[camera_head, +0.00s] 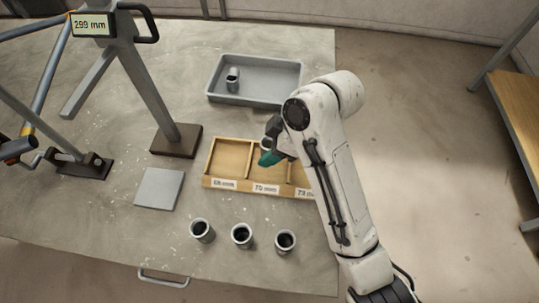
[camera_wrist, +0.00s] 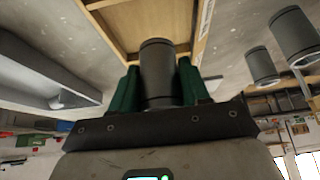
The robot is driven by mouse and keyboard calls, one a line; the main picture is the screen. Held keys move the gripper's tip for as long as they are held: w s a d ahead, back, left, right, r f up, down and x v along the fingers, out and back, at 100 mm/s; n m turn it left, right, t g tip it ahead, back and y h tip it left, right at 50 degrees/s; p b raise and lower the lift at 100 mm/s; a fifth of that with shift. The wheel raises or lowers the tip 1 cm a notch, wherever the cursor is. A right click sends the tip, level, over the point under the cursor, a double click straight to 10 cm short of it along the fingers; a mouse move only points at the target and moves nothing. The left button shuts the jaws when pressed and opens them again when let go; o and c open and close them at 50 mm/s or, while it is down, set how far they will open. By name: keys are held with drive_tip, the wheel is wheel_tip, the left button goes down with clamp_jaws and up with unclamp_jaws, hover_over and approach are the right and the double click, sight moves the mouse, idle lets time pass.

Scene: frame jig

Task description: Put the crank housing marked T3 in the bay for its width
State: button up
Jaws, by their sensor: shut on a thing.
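My gripper (camera_head: 270,157) has green fingers and is shut on a grey cylindrical crank housing, which shows clearly between the fingers in the wrist view (camera_wrist: 157,75). No T3 mark is legible on it. The gripper is over the wooden bay tray (camera_head: 216,184), around its middle bay; I cannot tell whether the housing touches the tray. The tray has bays side by side with labels in mm along the front; the left reads about 68, the middle about 70, the right about 73. My arm hides part of the right bay. The wooden tray also shows in the wrist view (camera_wrist: 125,50).
Three housings stand in front of the tray: left (camera_head: 202,231), middle (camera_head: 242,236), right (camera_head: 285,242). A grey bin (camera_head: 270,98) behind holds one housing (camera_head: 232,80). A flat grey plate (camera_head: 159,188) and a stand with a 299 mm display (camera_head: 92,25) are at left.

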drive_tip(key=shift+w+f, duration=0.35)
drive_tip(key=shift+f, duration=1.6)
drive_tip(key=o, duration=1.2)
drive_tip(key=shift+f, duration=0.1)
drive_tip(key=p+v, duration=0.2)
drive_tip(key=v, duration=1)
drive_tip(key=shift+p, duration=0.4)
